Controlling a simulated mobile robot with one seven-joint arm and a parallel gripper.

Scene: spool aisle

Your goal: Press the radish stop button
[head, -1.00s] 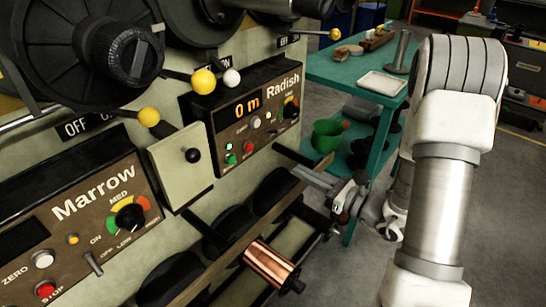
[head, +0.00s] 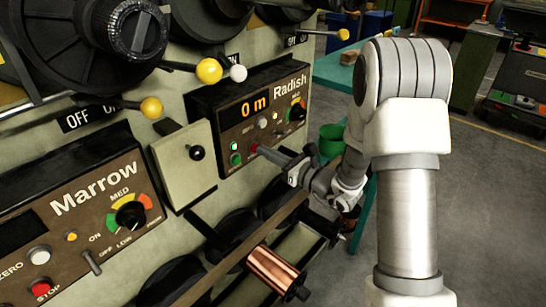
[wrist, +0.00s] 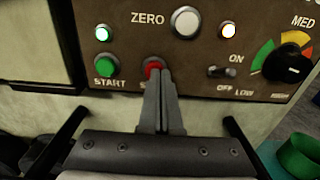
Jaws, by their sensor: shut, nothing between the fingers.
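The Radish panel (head: 222,118) is a brown box with an orange "0 m" display. Its red stop button (wrist: 150,65) shows in the wrist view, to the right of the green start button (wrist: 106,66). My gripper (wrist: 160,74) is shut and empty. Its fingertips overlap the lower right part of the stop button and hide most of its label. I cannot tell whether they touch it. In the head view my gripper (head: 261,150) reaches in from the right at the lower part of the panel and largely covers the button.
The Marrow panel (head: 75,215) with its own red stop button (head: 41,286) is at the left. Yellow-knobbed levers (head: 208,71) stick out above. A copper spool (head: 272,268) sits below my gripper. A teal table (head: 335,70) stands behind my arm.

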